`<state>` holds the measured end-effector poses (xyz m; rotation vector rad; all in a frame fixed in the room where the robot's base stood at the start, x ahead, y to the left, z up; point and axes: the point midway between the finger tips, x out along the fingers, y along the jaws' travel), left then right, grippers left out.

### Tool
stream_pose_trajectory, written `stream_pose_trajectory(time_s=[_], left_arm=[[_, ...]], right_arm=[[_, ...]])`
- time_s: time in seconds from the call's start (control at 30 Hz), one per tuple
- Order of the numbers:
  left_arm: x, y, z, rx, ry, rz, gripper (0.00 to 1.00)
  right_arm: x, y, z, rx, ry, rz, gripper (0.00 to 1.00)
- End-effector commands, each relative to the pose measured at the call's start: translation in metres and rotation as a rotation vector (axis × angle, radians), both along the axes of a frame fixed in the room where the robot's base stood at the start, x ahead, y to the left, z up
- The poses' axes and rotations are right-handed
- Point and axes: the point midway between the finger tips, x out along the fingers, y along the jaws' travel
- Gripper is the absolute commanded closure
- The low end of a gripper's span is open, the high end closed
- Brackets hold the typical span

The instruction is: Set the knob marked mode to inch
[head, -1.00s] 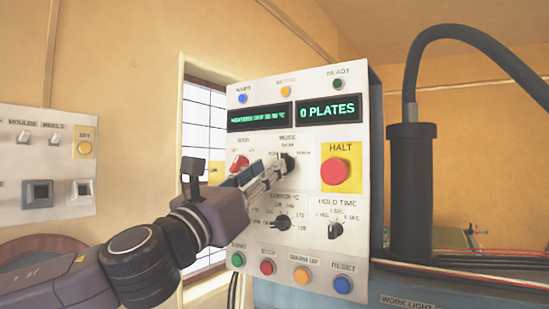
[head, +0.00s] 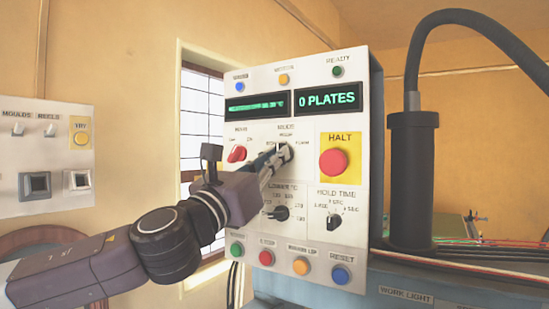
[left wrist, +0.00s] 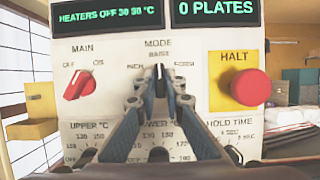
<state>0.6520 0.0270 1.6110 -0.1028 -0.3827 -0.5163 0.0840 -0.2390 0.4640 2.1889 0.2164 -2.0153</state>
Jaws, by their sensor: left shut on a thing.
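The mode knob (left wrist: 158,73) is a small dark knob under the word MODE on the white control panel. In the left wrist view its pointer stands upright, toward the middle label, which looks like RAISE. The INCH label (left wrist: 132,56) is to the left of the knob and another label is to its right. My left gripper (left wrist: 159,84) is shut on the knob, with one finger on each side. In the head view the left gripper (head: 281,157) reaches the knob from the lower left and partly hides it. My right gripper is in neither view.
The red main knob (left wrist: 79,85) is close on the left. The red HALT button (left wrist: 250,87) on its yellow plate is to the right. Below are the LOWER °C knob (head: 279,213) and the HOLD TIME knob (head: 334,221). A thick black post (head: 410,180) stands right of the panel.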

Motion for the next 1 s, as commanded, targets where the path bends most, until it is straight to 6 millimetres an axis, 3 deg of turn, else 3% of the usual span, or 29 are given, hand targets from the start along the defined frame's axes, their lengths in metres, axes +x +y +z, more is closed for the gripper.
stream_pose_trajectory(time_s=[0.37,1.0], left_arm=[[-0.001,-0.001,-0.001,-0.082,0.049,-0.002,1.00],[-0.002,-0.004,0.000,-0.565,0.327,-0.001,1.00]], right_arm=[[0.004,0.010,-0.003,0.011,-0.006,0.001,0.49],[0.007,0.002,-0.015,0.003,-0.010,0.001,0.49]])
